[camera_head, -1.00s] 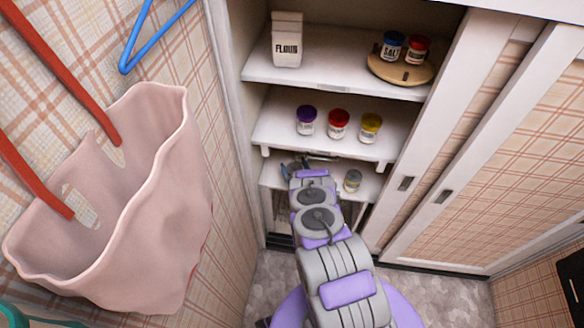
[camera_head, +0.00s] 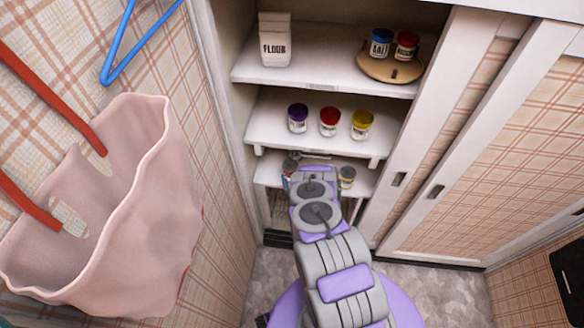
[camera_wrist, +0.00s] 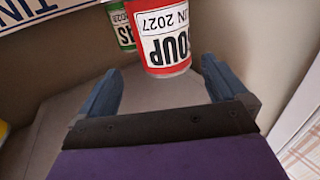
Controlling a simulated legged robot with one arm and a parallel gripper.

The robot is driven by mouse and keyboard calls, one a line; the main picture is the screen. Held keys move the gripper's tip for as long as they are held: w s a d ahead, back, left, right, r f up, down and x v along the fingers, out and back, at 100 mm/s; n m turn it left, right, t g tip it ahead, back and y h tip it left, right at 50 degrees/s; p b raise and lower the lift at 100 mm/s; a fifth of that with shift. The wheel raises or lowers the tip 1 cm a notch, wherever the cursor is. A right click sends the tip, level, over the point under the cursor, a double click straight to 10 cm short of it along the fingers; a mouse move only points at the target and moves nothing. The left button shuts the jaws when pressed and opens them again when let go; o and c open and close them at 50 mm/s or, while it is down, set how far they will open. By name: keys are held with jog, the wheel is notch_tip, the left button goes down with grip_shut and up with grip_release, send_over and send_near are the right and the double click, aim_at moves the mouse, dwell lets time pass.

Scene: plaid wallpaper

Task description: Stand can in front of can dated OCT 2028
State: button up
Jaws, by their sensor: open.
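A red can (camera_wrist: 165,40) marked SOUP, with a date ending in 2027, shows upside down in the wrist view. It stands ahead of my gripper (camera_wrist: 161,68), about between the lines of the two blue fingers. The fingers are apart and hold nothing. A green can (camera_wrist: 121,28) is behind the red one on the left, partly hidden, its date not readable. In the head view my arm reaches to the low shelf and hides most of my gripper. A pale can with a yellow band (camera_head: 347,178) stands right of the arm. No OCT 2028 date is readable.
A label strip (camera_wrist: 40,12) reading TIN crosses the wrist view's upper left. Above the low shelf (camera_head: 268,172), a middle shelf holds purple, red and yellow lidded jars (camera_head: 329,122). Flour (camera_head: 275,40) is on top. A pink bag (camera_head: 110,215) hangs left; sliding doors (camera_head: 437,190) stand right.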

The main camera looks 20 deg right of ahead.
jog(key=s, duration=0.2)
jog(key=s+a, duration=0.1)
jog(key=s, duration=0.1)
jog(key=shift+s+a, duration=0.15)
jog(key=shift+a, duration=0.05)
jog(key=shift+d, duration=0.3)
jog(key=shift+a, duration=0.2)
